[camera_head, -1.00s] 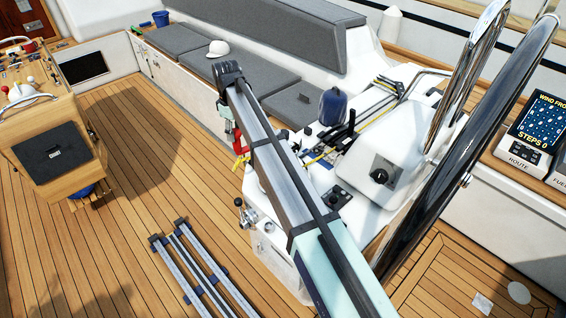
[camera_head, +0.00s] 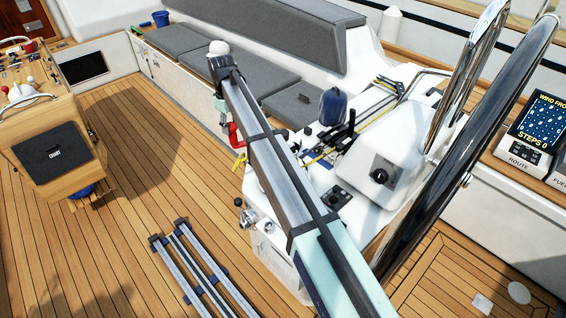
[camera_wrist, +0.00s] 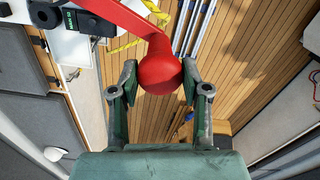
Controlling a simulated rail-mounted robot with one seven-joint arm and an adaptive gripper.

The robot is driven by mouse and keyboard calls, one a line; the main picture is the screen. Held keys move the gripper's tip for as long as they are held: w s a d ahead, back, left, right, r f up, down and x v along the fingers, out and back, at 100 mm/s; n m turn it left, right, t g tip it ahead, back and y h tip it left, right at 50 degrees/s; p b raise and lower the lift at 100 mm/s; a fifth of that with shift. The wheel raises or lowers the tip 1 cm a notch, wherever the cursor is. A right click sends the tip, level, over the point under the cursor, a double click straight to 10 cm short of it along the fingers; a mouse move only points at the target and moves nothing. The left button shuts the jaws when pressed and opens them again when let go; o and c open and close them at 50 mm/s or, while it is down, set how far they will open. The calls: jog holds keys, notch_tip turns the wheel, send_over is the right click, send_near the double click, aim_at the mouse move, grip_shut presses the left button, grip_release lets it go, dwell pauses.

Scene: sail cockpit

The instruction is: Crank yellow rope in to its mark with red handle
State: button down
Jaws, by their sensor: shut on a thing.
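The red handle (camera_wrist: 158,72) shows large in the wrist view, its round knob between the two fingers of my gripper (camera_wrist: 160,80). My gripper is shut on the knob. The handle's arm runs up and left from the knob, out of the picture. In the head view a part of the red handle (camera_head: 234,135) shows left of my arm. Yellow rope (camera_head: 239,161) shows just below it, and more of it lies on the white console. A piece of yellow rope also shows in the wrist view (camera_wrist: 124,46). The winch and the rope's mark are hidden or cannot be told.
The white console (camera_head: 335,175) carries a blue rounded object (camera_head: 332,106) and a black knob (camera_head: 380,175). Large steel wheel rims stand to its right. Grey seat cushions (camera_head: 282,100) lie behind. Open wooden deck (camera_head: 130,150) lies to the left.

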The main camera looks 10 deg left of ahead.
jog(key=shift+w, duration=0.1)
jog(key=shift+w+a+m, duration=0.3)
jog(key=shift+w+m, duration=0.05)
jog(key=shift+w, duration=0.25)
jog(key=shift+w+a+m, duration=0.3)
jog(key=shift+w+m, duration=0.05)
jog(key=shift+w, duration=0.2)
jog(key=c, duration=1)
grip_release()
jog(key=shift+w, duration=0.15)
jog(key=o, duration=0.9)
notch_tip(320, 180, up, 9)
jog(key=shift+r, duration=0.1)
